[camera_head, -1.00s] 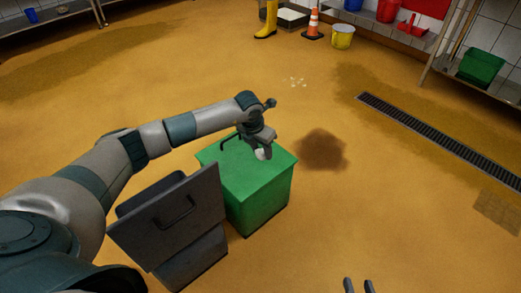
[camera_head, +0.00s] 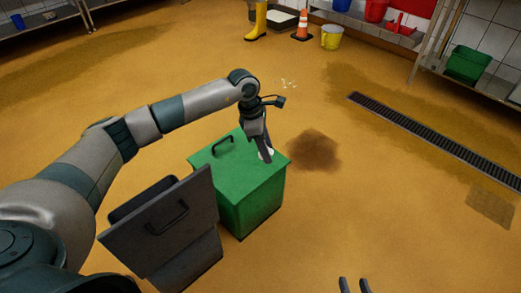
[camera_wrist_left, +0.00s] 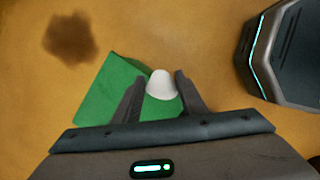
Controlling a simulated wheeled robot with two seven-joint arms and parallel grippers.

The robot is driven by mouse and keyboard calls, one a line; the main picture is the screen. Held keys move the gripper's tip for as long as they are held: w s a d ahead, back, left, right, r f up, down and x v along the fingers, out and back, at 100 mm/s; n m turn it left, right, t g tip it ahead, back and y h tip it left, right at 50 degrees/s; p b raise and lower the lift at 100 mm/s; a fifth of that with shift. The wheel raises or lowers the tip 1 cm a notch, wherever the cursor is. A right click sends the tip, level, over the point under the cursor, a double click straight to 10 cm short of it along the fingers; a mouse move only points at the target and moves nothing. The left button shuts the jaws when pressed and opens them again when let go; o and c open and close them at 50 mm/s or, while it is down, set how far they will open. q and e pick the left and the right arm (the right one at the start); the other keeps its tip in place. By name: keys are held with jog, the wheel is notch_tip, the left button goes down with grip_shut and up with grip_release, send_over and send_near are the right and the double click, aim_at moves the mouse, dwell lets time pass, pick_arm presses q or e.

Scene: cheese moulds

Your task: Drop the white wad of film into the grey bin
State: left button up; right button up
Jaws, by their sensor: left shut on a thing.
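The white wad of film (camera_head: 267,155) is between the fingers of my left gripper (camera_head: 265,156), above the right part of the green bin's lid. In the left wrist view the wad (camera_wrist_left: 161,84) sits between the fingertips, with the green bin below. The grey bin (camera_head: 190,262) stands to the left and nearer, beside the green bin. Its grey lid (camera_head: 150,238) with a dark handle is raised and tilted, hiding most of its opening. I cannot make out the grey bin in the wrist view. My right gripper (camera_head: 355,286) shows only its fingertips at the bottom edge, apart and empty.
The green bin (camera_head: 250,205) has its lid shut, with a dark handle (camera_head: 222,146). A brown stain (camera_head: 314,150) lies to its right. A floor drain (camera_head: 430,142) runs further right. A yellow bucket (camera_head: 331,37), cone (camera_head: 302,25) and boot (camera_head: 257,20) stand far back. Open floor lies between.

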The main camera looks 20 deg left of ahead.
pick_arm(q)
jog(key=s+d+r+m+g+y, duration=0.1)
jog(key=s+r+m, duration=0.4)
jog(key=m, duration=0.6)
jog(key=s+d+r+m+g+y, duration=0.2)
jog(key=s+r+m, duration=0.3)
jog(key=r+m, duration=0.4)
jog(key=shift+s+d+r+m+g, duration=0.2)
jog(key=shift+s+d+m+g, duration=0.25)
jog(key=shift+m, duration=0.55)
jog(key=shift+w, duration=0.2)
